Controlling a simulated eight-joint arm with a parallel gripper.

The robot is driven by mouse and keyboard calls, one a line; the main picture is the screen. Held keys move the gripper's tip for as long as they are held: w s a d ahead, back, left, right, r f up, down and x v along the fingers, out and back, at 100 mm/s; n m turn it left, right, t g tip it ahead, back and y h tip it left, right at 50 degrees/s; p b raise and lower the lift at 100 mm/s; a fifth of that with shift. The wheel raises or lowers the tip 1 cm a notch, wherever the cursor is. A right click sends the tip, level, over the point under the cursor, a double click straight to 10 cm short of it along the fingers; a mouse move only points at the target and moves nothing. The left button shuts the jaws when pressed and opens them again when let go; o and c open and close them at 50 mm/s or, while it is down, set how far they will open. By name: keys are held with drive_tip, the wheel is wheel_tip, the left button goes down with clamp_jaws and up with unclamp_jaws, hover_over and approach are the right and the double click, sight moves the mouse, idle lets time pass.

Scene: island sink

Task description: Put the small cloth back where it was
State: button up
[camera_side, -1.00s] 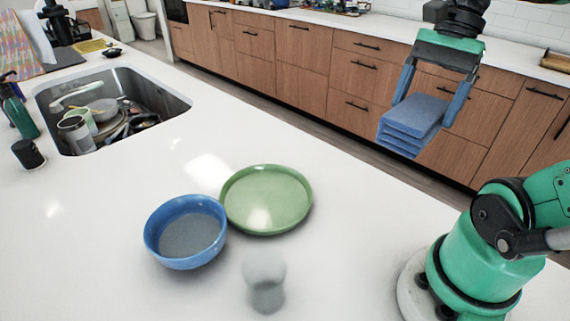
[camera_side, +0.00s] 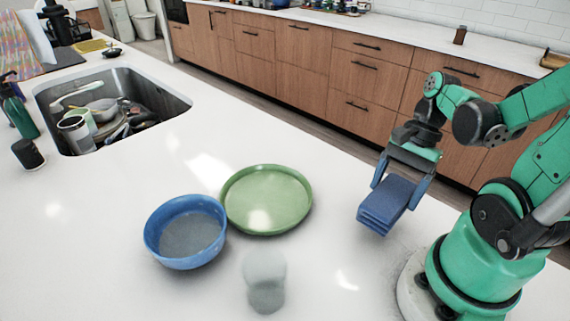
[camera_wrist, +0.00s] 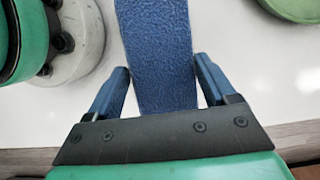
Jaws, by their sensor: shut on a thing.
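The small cloth (camera_side: 385,204) is blue and folded into several layers. My gripper (camera_side: 400,190) is shut on it, with one finger on each side. In the side view the cloth hangs tilted, low over the right part of the white counter, close to my base. Whether its lower edge touches the counter I cannot tell. In the wrist view the cloth (camera_wrist: 158,55) runs up from between the two fingers of my gripper (camera_wrist: 163,85), and its far end is cut off by the top edge.
A green plate (camera_side: 266,198) and a blue bowl (camera_side: 186,231) stand left of the cloth. A clear glass (camera_side: 265,282) stands in front of the plate. A sink (camera_side: 178,100) full of dishes is at the far left. The counter (camera_side: 330,235) between plate and cloth is clear.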

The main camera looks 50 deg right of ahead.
sight(392, 202)
drive_tip(key=shift+f, duration=1.95)
drive_tip(key=o, duration=1)
drive_tip(key=v, duration=1.1)
drive_tip(key=shift+d+r, duration=0.15)
drive_tip(key=shift+r, duration=0.25)
drive_tip(key=w+a+n+t+h, duration=0.1)
drive_tip(key=w+a+n+t, duration=0.1)
drive_tip(key=n, duration=0.4)
drive_tip(key=w+a+n+t+h, duration=0.2)
drive_tip(key=w+a+n, duration=0.3)
drive_tip(key=a+n, duration=0.1)
drive_tip(key=w+a+n+t+h, duration=0.1)
drive_tip(key=w+a+n+t, duration=0.2)
drive_tip(key=n, duration=0.3)
drive_tip(key=shift+w+a+r, duration=0.15)
drive_tip(key=shift+w+a, duration=0.3)
drive_tip(key=shift+w, duration=0.2)
